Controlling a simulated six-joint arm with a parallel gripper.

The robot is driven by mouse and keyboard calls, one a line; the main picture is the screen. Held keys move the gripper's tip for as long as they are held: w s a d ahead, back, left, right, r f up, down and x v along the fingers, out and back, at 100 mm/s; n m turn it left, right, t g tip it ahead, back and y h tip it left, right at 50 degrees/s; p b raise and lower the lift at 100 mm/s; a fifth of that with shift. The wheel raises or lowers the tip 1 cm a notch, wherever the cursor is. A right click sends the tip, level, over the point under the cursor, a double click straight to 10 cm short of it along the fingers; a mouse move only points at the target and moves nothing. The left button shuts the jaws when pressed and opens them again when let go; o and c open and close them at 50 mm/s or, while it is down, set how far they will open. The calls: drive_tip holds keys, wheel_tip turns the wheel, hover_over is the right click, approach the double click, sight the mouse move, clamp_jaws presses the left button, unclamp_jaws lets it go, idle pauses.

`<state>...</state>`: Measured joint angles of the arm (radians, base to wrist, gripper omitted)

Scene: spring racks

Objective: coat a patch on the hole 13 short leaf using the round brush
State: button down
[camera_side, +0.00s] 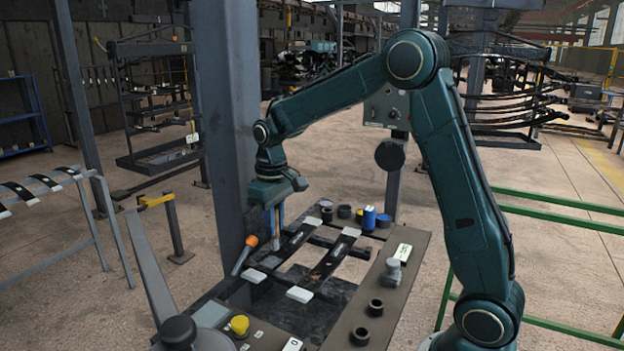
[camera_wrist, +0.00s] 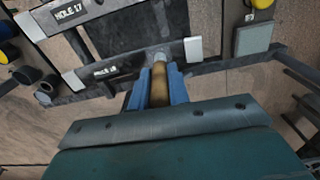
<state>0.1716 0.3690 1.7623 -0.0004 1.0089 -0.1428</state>
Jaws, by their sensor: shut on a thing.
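My gripper (camera_side: 275,232) hangs over the far-left part of the bench; in the wrist view its blue fingers (camera_wrist: 160,88) are shut on the round brush (camera_wrist: 160,85), a brown handle with a pale grey end. That end overlaps the nearer dark leaf (camera_wrist: 132,63), whose small label seems to read hole 13. I cannot tell whether the brush touches it. This leaf also appears as the left one in the side view (camera_side: 285,250). It has pale end blocks. The hole 17 leaf (camera_wrist: 115,22) lies parallel beyond it. No coated patch is discernible.
An orange-ended tool (camera_side: 246,254) leans at the bench's left edge beside a steel column (camera_side: 222,130). A blue can (camera_side: 369,217) and black cups stand at the back. A yellow knob (camera_side: 239,325) and grey pad (camera_side: 210,314) sit in front. Black rings (camera_side: 375,307) stand at right.

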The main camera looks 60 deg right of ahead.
drive_tip(key=shift+r, duration=1.65)
